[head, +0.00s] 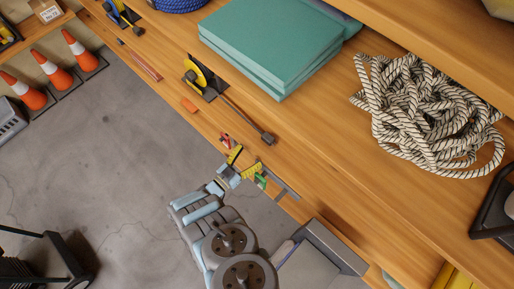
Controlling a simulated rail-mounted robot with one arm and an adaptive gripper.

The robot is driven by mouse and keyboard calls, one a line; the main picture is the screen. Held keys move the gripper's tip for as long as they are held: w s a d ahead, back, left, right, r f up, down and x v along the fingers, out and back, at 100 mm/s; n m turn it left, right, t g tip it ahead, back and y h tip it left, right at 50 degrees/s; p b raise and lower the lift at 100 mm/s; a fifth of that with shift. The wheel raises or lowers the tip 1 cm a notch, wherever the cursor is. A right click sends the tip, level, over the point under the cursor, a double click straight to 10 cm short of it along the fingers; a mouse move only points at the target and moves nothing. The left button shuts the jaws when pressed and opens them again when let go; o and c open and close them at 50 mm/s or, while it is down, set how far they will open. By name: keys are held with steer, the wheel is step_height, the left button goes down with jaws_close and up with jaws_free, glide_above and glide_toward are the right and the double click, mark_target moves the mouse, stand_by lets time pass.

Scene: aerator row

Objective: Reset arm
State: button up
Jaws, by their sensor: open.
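My gripper (243,164) is in the lower middle of the head view, at the front edge of the wooden bench (310,165). A small green part (260,181) and a small red part (227,141) show beside the fingers. I cannot tell whether the fingers touch any of these.
A device with a yellow disc (198,75) and a dark handle (246,122) sits up-left of the gripper. Teal boards (270,40) and a coiled striped rope (425,110) lie on the bench. Orange cones (80,50) stand upper left. Grey floor (100,150) left of the gripper is mostly open.

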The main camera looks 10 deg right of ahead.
steer(key=shift+s+a, duration=0.4)
steer(key=shift+a, duration=0.05)
steer(key=shift+r, duration=0.15)
